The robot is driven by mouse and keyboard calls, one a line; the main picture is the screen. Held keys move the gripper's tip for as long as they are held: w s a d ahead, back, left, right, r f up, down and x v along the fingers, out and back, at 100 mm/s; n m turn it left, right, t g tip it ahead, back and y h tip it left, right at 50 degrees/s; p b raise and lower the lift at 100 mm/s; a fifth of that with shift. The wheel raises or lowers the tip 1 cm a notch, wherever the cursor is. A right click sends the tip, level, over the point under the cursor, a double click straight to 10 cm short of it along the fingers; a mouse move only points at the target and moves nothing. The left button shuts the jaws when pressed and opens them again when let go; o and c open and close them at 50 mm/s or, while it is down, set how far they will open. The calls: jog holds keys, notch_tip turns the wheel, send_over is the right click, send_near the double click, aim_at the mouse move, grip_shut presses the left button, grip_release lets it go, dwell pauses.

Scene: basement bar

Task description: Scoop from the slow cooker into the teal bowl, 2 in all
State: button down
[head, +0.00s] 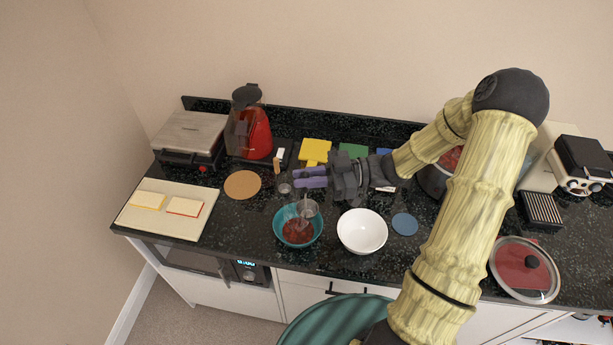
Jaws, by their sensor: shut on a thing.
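The teal bowl (277,229) stands on the dark counter with red, chunky food in it. My gripper (302,177), with purple fingers, is above and behind the bowl and is shut on a metal ladle (308,208). The ladle's cup hangs over the back right part of the bowl. I cannot tell whether the cup holds food or touches the food below. The slow cooker (432,182) stands behind my arm with red food inside. My arm hides much of it.
A white bowl (361,231) stands right of the teal bowl, beside a blue coaster (404,223). A glass lid (524,270) lies at the right. A small metal cup (285,189) stands behind the bowl.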

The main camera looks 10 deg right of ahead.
aim_at(307, 172)
jog(key=shift+r+p, duration=0.75)
jog(key=shift+r, duration=0.1)
jog(key=shift+s+r+p, duration=0.1)
jog(key=shift+r+p, duration=0.5)
jog(key=shift+r, duration=0.15)
jog(key=shift+w+f, duration=0.15)
jog(key=shift+w, duration=0.05)
